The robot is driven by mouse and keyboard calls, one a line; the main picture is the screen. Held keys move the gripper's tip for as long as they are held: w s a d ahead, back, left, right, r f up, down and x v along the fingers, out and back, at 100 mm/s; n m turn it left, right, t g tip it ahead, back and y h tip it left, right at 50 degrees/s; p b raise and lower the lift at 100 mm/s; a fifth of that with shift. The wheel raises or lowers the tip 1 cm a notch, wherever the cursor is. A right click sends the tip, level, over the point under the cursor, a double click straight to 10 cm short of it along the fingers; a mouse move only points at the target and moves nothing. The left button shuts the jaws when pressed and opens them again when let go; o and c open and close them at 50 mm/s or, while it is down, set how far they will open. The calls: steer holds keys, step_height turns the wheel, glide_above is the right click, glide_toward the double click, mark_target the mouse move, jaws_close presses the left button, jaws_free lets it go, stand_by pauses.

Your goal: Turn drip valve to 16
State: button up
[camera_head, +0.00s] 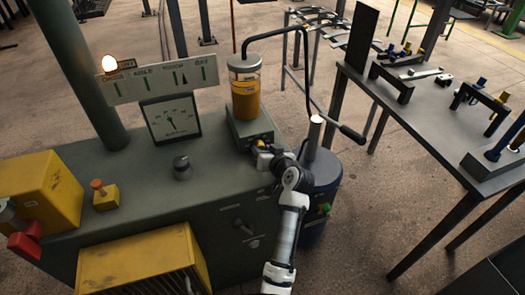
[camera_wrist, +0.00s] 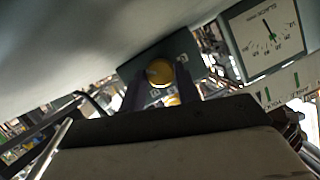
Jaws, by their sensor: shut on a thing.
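The drip valve has a round yellow knob (camera_wrist: 160,73) on a dark green block (camera_head: 247,127) at the machine's right end. Above the block stands a clear oil cup (camera_head: 245,88) with amber fluid. My gripper (camera_head: 258,149) is at the block's front; its two fingers (camera_wrist: 161,86) lie on either side of the yellow knob in the wrist view and are shut on it. The gripper hides most of the knob in the head view. A white dial gauge (camera_head: 172,118) with a dark needle also shows in the wrist view (camera_wrist: 265,35). Its numbers are too small to read surely.
A labelled strip (camera_head: 160,79) with a lit lamp (camera_head: 109,63) is above the gauge. A black knob (camera_head: 181,168) and a red-topped yellow box (camera_head: 105,194) stand on the machine top. A blue drum (camera_head: 319,190) with a long handle is close right of my arm. A dark table (camera_head: 425,105) holds tools.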

steer(key=shift+f+m+y, duration=0.1)
steer(key=shift+m+y, duration=0.6)
steer(key=shift+m, duration=0.2)
steer(key=o, duration=1)
steer(key=shift+c, duration=0.2)
steer(key=shift+d, duration=0.1)
steer(key=b+v, duration=0.3)
steer(key=v, duration=1)
steer(key=shift+s+d+b, duration=0.2)
steer(key=shift+s+b, duration=0.1)
steer(key=shift+b, duration=0.05)
